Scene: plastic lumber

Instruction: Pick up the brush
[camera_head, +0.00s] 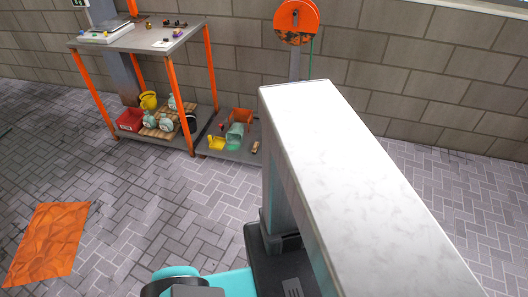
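I cannot pick out the brush for certain. A small tan and dark item (255,147) lies at the right end of the low grey platform (228,154), and it is too small to tell whether it is a brush. Several tiny items on the table top are also too small to name. My gripper is not in view. Teal and black parts at the bottom edge look like parts of my own body, far from the table.
An orange-legged table (140,38) stands at the back left. Its lower shelf holds a red box (130,120), a yellow bucket (148,100) and teal-white bottles. An orange sheet (47,243) lies at left. A large pale slab blocks the middle right. Paved floor between is clear.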

